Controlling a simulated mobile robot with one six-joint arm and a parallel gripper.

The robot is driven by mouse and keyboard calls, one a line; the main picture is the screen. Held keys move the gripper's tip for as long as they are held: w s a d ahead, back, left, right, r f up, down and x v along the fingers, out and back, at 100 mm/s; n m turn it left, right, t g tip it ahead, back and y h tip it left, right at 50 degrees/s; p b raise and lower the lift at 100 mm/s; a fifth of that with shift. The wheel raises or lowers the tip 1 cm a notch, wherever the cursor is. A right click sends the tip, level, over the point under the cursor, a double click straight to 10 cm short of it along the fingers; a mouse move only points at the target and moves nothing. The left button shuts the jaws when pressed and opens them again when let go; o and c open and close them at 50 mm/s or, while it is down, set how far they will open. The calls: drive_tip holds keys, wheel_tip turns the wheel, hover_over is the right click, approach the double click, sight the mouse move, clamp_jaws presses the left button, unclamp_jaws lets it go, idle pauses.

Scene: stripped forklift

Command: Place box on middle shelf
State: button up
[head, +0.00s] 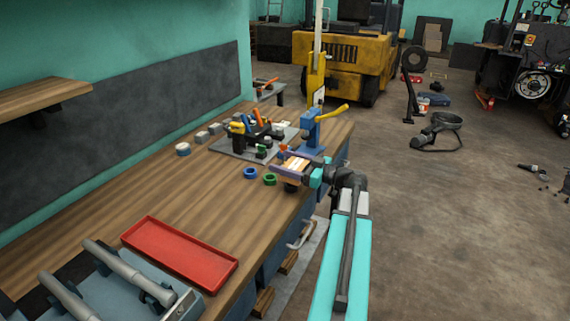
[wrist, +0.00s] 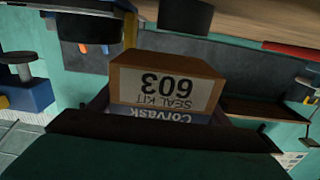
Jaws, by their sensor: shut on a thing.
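My gripper (head: 297,172) is shut on a small cardboard box (head: 295,164) above the far right part of the workbench. In the wrist view the box (wrist: 166,82) fills the middle. Its white label reads "SEAL KIT 603" and "Corvask" upside down. A wooden wall shelf (head: 42,96) is at the left of the head view, well away from my gripper. A wooden shelf also shows at the right of the wrist view (wrist: 265,110). I cannot tell which shelf is the middle one.
The workbench (head: 120,205) carries a red tray (head: 180,252), blue (head: 250,173) and green (head: 270,179) rings, a blue press (head: 311,132) and a grey board of tools (head: 225,147). Its middle is mostly bare. A yellow forklift (head: 345,50) stands behind. Floor at right is largely open.

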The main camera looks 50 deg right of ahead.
sight(305, 170)
drive_tip(key=shift+f, duration=0.45)
drive_tip(key=shift+f+b, duration=0.65)
drive_tip(key=shift+b, duration=0.45)
drive_tip(key=o, duration=1.2)
drive_tip(key=shift+o, duration=0.2)
drive_tip(key=shift+r+p, duration=0.2)
drive_tip(key=shift+p, duration=0.1)
drive_tip(key=shift+r+p, duration=0.55)
drive_tip(key=shift+p, duration=0.4)
drive_tip(key=shift+s+d+f, duration=0.1)
drive_tip(key=shift+s+f, duration=0.05)
drive_tip(key=shift+s, duration=0.15)
drive_tip(key=b+v, duration=0.2)
drive_tip(key=v, duration=0.9)
drive_tip(key=shift+s+b, duration=0.2)
drive_tip(key=shift+b, duration=0.2)
